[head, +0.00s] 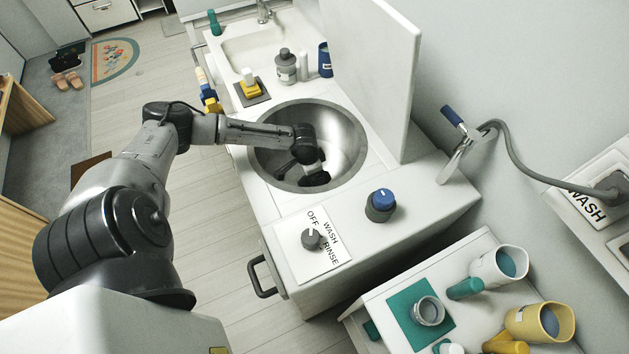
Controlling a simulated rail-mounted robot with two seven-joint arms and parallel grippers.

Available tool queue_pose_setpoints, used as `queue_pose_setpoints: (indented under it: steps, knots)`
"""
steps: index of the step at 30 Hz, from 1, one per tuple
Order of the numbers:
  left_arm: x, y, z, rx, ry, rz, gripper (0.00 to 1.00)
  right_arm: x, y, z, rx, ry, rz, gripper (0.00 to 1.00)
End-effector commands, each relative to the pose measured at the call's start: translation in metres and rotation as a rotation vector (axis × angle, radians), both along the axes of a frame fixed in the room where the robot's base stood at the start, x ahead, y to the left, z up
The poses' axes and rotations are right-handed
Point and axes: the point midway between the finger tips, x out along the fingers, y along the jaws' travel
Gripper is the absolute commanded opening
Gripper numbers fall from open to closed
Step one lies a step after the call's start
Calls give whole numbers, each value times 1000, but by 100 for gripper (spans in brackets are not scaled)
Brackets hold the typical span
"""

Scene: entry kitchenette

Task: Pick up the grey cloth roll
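My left gripper (306,176) reaches down into the round steel basin (262,146) in the counter. Its dark fingers are low inside the bowl, and I cannot tell whether they are apart or closed on something. I cannot make out a grey cloth roll for certain in the head view. The inside of the basin around the fingers is partly hidden by my wrist. My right gripper is not in view.
A white panel (372,70) stands upright behind the basin. A grey bottle (286,68) stands beyond it by the sink (240,45). A blue-topped knob (382,203) and a dial plate (334,262) are in front. A yellow mug (522,318) and white mug (488,266) lie lower right.

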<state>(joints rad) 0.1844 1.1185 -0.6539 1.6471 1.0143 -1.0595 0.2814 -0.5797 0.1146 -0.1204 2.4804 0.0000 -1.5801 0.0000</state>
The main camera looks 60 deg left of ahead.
Motion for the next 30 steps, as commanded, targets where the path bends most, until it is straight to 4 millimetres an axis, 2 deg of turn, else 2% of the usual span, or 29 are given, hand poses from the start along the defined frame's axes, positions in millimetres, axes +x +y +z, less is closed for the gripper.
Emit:
queue_pose_setpoints:
  steps: [8,18,30]
  knots:
    - [2,-1,-15,0,0,0,89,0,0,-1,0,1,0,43]
    - [6,-2,-56,0,0,-1,89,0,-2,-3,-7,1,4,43]
    - [8,-1,-63,1,0,-2,88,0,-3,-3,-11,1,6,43]
